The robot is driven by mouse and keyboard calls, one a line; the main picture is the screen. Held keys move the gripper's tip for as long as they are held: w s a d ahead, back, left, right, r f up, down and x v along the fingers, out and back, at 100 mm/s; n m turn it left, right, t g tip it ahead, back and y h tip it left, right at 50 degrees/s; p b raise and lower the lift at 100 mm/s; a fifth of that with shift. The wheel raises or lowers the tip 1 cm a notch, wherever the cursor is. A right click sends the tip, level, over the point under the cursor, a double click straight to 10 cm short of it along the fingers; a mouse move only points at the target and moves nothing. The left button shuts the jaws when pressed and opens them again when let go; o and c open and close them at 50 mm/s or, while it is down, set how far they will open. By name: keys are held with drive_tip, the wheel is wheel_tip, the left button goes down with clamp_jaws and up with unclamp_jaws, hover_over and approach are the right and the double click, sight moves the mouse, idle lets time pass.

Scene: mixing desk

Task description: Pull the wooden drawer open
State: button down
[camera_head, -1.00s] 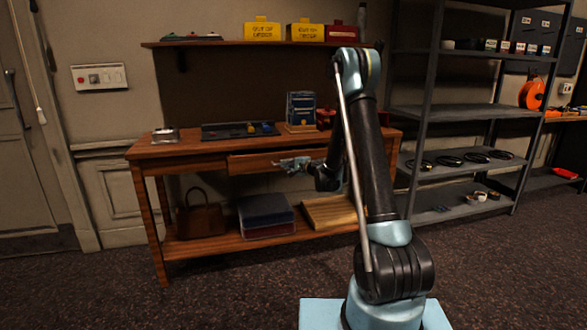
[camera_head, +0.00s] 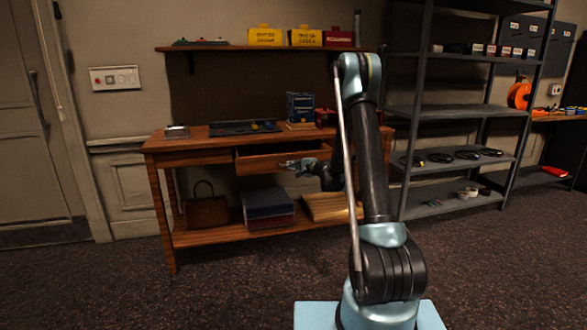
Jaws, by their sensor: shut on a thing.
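The wooden drawer (camera_head: 262,163) sits under the top of the wooden desk (camera_head: 178,143). It stands partly pulled out, with its front ahead of the desk's face and a dark gap above it. My gripper (camera_head: 288,165) is at the drawer front, near its middle, and is shut on the drawer's handle. The handle itself is too small and covered to make out. My arm reaches in from the right and hides the right end of the desk and part of the drawer's right side.
On the desk top are a dark tray (camera_head: 243,128) and a blue box-like unit (camera_head: 300,106). A handbag (camera_head: 206,207), stacked boxes (camera_head: 268,208) and a wooden board (camera_head: 326,206) lie on the lower shelf. A metal rack (camera_head: 450,112) stands at right. The floor before the desk is clear.

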drive_tip(key=shift+s+a, duration=0.1)
drive_tip(key=shift+s, duration=0.25)
drive_tip(key=c, duration=1.7)
unclamp_jaws()
drive_tip(key=shift+w+d, duration=0.1)
drive_tip(key=shift+d, duration=0.1)
drive_tip(key=v, duration=1.2)
drive_tip(key=shift+f, duration=0.1)
